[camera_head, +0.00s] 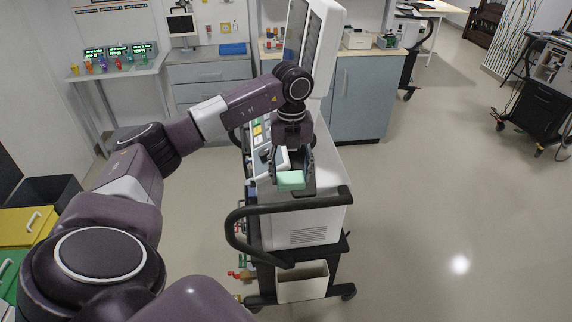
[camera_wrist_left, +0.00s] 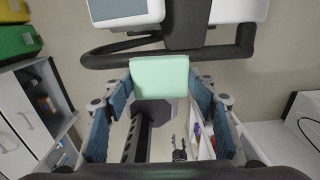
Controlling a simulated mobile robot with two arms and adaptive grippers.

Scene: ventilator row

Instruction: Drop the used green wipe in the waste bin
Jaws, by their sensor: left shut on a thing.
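The green wipe (camera_head: 291,180) is a small pale-green block shape held at the fingertips of my left gripper (camera_head: 292,166). In the left wrist view the wipe (camera_wrist_left: 160,77) sits between the two blue-padded fingers of the gripper (camera_wrist_left: 158,85), which are shut on it. It is above the ventilator cart (camera_head: 305,230), near the black handle rail (camera_head: 290,203). An open white bin (camera_head: 303,284) sits low on the cart's near side. My right gripper is not in view.
Yellow (camera_head: 25,226), green (camera_head: 10,272) and dark (camera_head: 50,190) bins stand at the left edge. A counter with blue-grey cabinets (camera_head: 360,100) is behind the cart. The floor to the right (camera_head: 450,200) is clear.

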